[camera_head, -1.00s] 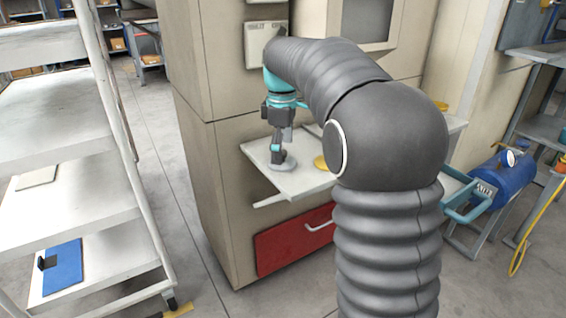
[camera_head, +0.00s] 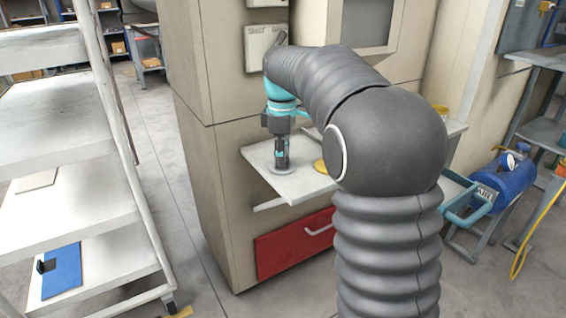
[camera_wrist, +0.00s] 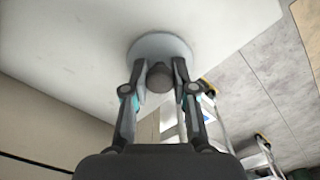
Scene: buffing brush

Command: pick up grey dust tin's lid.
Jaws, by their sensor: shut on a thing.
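The grey lid (camera_head: 281,170) is a flat round disc on the white shelf (camera_head: 293,187) that juts from the beige cabinet. In the wrist view the grey lid (camera_wrist: 160,44) shows with a dark round knob (camera_wrist: 159,77) at its middle. My gripper (camera_head: 281,163) points down over the lid, and in the wrist view my gripper (camera_wrist: 160,80) has its two fingers shut on the knob, one on each side. The lid looks to be at shelf level; I cannot tell whether it touches the shelf. No tin body shows apart from it.
A yellow round thing (camera_head: 321,166) is on the shelf to the right, partly behind my arm. A white rack (camera_head: 75,150) is farther left, with floor between.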

